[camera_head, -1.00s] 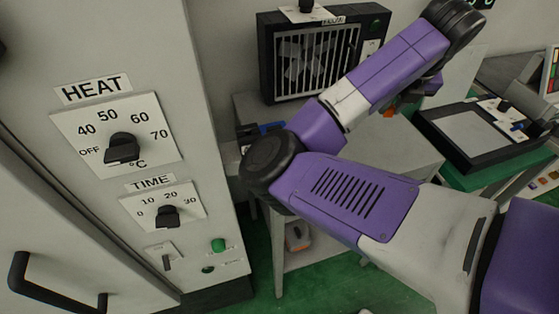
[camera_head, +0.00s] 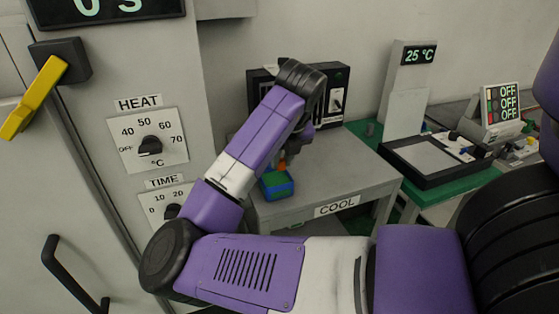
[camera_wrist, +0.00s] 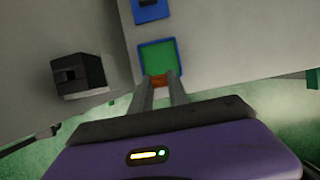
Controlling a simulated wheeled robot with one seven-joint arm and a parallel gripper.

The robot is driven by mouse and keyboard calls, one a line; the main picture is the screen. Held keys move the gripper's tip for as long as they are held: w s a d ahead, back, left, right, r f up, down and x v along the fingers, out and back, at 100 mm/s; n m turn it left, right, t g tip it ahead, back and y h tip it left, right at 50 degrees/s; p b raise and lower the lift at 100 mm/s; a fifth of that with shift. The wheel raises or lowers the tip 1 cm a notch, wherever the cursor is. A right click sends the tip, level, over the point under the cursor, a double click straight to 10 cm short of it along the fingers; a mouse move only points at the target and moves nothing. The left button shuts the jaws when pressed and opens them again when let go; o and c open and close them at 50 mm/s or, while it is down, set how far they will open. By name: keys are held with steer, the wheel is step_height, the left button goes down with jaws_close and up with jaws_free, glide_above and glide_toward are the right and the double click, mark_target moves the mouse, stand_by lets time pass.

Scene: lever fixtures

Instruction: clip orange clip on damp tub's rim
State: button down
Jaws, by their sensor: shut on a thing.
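My gripper (camera_wrist: 160,88) is shut on the orange clip (camera_wrist: 159,80), held between the fingertips in the wrist view. The clip also shows in the head view (camera_head: 282,164), below my wrist. It is at the near edge of a blue tub with a green inside (camera_wrist: 141,60); I cannot tell whether it touches or grips the rim. In the head view this tub (camera_head: 279,194) stands on the grey table marked COOL. A second blue thing (camera_wrist: 150,12) is cut off at the top of the wrist view. Nothing visible tells me which tub is damp.
The grey table (camera_head: 350,183) has bare room right of the tub. A dark fan unit (camera_head: 338,90) stands behind my arm. The cabinet with HEAT and TIME knobs (camera_head: 149,146) is at the left, with a yellow handle (camera_head: 33,98). A black-framed device (camera_head: 425,160) is at the right.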

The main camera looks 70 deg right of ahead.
mark_target(282, 169)
stand_by(0.3)
steer(key=shift+f+b, duration=1.05)
steer(key=shift+f, duration=0.45)
steer(key=shift+f, duration=0.1)
steer(key=shift+f+b, duration=0.3)
steer(key=shift+f, duration=0.05)
steer(key=shift+f+b, duration=0.3)
steer(key=shift+f, duration=0.15)
steer(key=shift+f, duration=0.35)
steer(key=shift+f+b, duration=0.25)
steer(key=shift+b, duration=0.2)
steer(key=shift+f, duration=0.3)
